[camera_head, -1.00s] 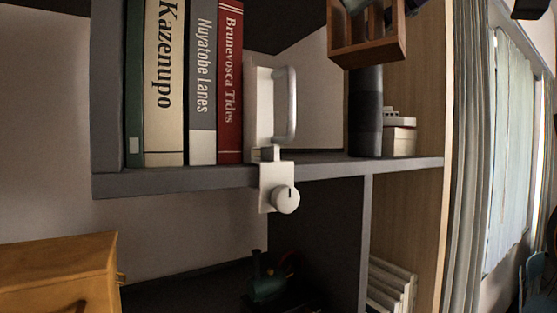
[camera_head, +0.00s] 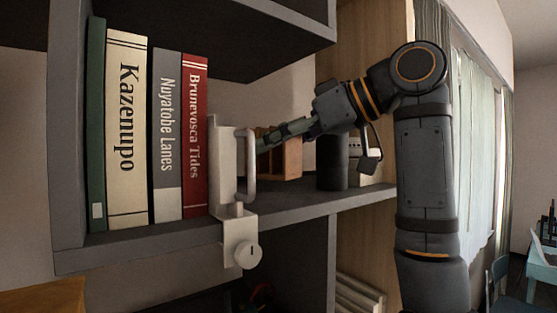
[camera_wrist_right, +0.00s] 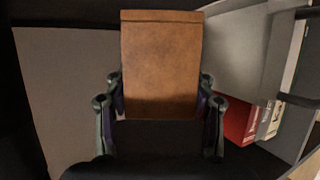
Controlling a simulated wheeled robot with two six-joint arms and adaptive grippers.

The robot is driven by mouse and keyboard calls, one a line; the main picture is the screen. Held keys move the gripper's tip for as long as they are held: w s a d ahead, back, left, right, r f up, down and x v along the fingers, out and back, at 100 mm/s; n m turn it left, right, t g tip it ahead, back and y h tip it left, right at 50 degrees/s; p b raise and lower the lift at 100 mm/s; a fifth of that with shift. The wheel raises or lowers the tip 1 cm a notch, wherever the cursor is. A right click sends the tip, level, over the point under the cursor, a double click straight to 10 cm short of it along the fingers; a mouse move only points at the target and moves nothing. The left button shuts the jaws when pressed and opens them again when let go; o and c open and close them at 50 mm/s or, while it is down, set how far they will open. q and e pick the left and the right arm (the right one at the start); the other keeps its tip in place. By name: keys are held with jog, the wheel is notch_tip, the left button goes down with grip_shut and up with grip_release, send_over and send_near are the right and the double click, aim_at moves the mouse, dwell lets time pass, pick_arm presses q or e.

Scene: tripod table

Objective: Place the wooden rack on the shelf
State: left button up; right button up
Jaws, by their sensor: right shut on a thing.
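The wooden rack (camera_head: 292,160) is brown and is inside the grey shelf (camera_head: 310,203) compartment, behind the white clamp bracket and left of a dark cylinder. Its base is at or just above the shelf board; I cannot tell if it touches. My right gripper (camera_head: 266,142) reaches in from the right and hides part of the rack. In the right wrist view, the rack's flat brown face (camera_wrist_right: 160,65) stands between the two fingers (camera_wrist_right: 160,112), which are shut on it. My left gripper is not in view.
A white clamp bracket with a handle and knob (camera_head: 240,240) grips the shelf's front edge. Upright books (camera_head: 127,130) stand to its left. A dark cylinder (camera_head: 332,162) and a small white object (camera_head: 365,165) stand at right. The upper shelf (camera_head: 285,18) is overhead.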

aim_at(277, 166)
jog(key=f, duration=0.3)
jog(key=shift+w+a+f, duration=0.3)
jog(key=shift+a+f, duration=0.05)
jog(key=shift+d, duration=0.1)
jog(key=shift+s+f, duration=0.1)
jog(key=shift+s, duration=0.05)
jog(key=o, duration=1.4)
